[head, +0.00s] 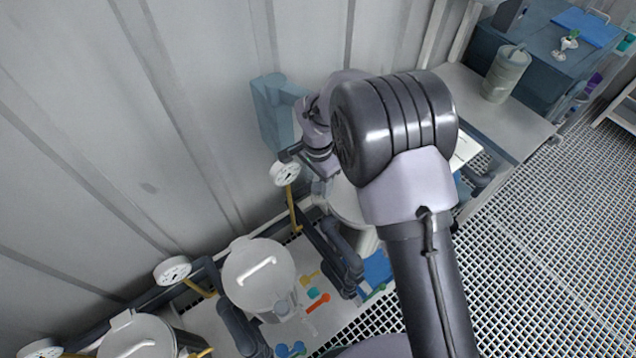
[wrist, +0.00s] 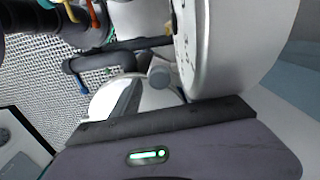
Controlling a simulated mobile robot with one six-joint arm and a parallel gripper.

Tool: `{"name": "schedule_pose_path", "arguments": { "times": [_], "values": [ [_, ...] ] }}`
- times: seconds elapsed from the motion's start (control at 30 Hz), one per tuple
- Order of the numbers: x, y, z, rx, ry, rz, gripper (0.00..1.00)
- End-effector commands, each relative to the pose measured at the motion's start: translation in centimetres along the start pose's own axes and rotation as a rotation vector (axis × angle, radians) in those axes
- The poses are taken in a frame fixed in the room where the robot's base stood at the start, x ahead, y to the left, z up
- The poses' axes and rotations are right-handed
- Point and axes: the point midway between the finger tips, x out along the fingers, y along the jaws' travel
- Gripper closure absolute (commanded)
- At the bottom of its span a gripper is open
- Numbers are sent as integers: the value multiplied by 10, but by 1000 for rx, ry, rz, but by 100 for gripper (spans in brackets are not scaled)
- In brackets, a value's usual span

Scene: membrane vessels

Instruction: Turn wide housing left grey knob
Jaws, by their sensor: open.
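In the head view, white lidded vessels stand along the wall: one in the middle (head: 250,285), one at the lower left (head: 140,335), and one partly behind my arm (head: 346,203). I cannot tell which is the wide housing. In the wrist view, a round grey knob-like part (wrist: 160,76) sits beyond my gripper, beside a large pale round body (wrist: 235,50). I cannot tell if it is the left grey knob. My gripper (wrist: 165,121) is open and appears apart from that part.
White gauges (head: 285,173) on yellow stems and dark pipes (head: 335,250) crowd the space around the vessels. A blue-grey wall bracket (head: 272,110) is close to my wrist. A bench with a grey canister (head: 506,73) stands at right. The grating floor (head: 550,220) is open.

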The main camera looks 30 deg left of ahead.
Motion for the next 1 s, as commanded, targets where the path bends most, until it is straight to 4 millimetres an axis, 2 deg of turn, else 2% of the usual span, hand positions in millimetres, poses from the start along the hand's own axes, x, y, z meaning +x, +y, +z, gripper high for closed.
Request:
{"name": "schedule_pose_path", "arguments": {
  "times": [0.37, 0.6, 0.63, 1.0],
  "values": [
    [6, 0, 0, 0, 0, 0, 50],
    [6, 0, 0, 0, 0, 0, 97],
    [6, 0, 0, 0, 0, 0, 100],
    [7, 0, 0, 58, 0, -1, 100]
  ]
}}
